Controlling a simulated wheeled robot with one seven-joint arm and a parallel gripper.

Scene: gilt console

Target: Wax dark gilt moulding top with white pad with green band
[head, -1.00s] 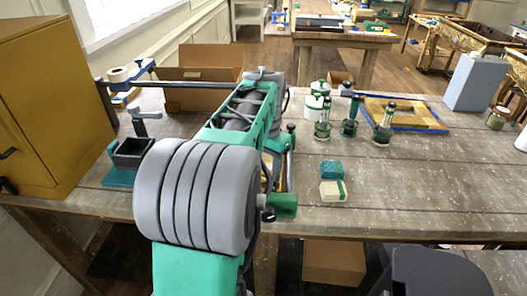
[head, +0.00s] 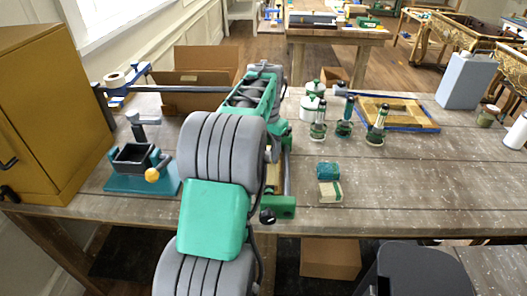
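The pad with a green band (head: 329,191) is a small cream-white block lying on the table, right of my arm. A teal block (head: 328,170) lies just behind it. A narrow gold strip (head: 273,178), perhaps part of the gilt moulding, shows between my arm and a grey rail, by a green clamp-like block (head: 278,207). My arm hides most of it, so I cannot tell how dark its top is. My arm reaches forward over the table; my gripper does not show, and its fingers are hidden behind the arm.
A teal-based vise (head: 140,170) and an ochre cabinet (head: 50,110) are at left. A cardboard box (head: 195,85) stands behind. The table's right front is clear.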

